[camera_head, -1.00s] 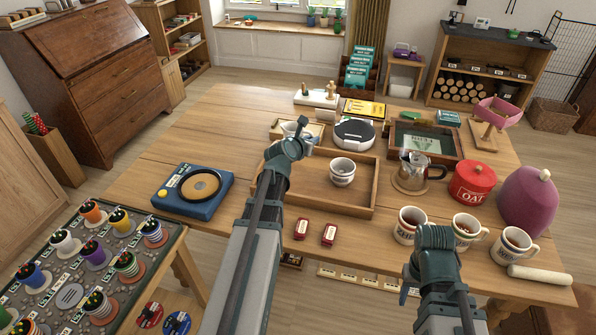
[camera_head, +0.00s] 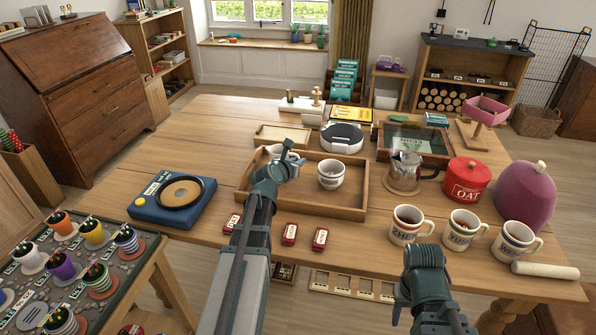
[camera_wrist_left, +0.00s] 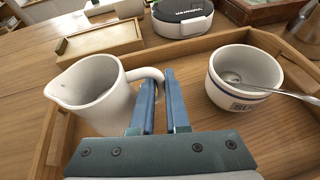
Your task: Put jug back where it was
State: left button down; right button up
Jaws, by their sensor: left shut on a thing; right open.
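The white jug (camera_wrist_left: 98,95) is at the left of the left wrist view, upright, its handle between the fingers of my left gripper (camera_wrist_left: 159,75). In the head view my left gripper (camera_head: 296,163) is at the left part of the wooden tray (camera_head: 345,213) and partly hides the jug (camera_head: 273,150). The jug is within the tray's outline; I cannot tell whether its base touches the tray floor. My right gripper (camera_head: 398,307) is open, low at the table's front edge, mostly hidden by its own arm.
A white bowl with a spoon (camera_head: 331,175) stands in the tray, right of the jug. A small wooden tray (camera_head: 283,134) and a round speaker (camera_head: 342,138) lie behind. Several mugs (camera_head: 409,225) stand at right front. The table's left middle is clear near a blue scale (camera_head: 172,200).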

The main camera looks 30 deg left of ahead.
pick_arm(q)
notch_tip(320, 180, down, 2)
jog(key=shift+b, duration=0.55)
jog(key=shift+r, duration=0.15)
pick_arm(e)
jog(key=shift+f, duration=0.85)
pick_arm(q)
jog(key=c, duration=0.9)
grip_release()
pick_arm(e)
jog(key=shift+f, duration=0.15)
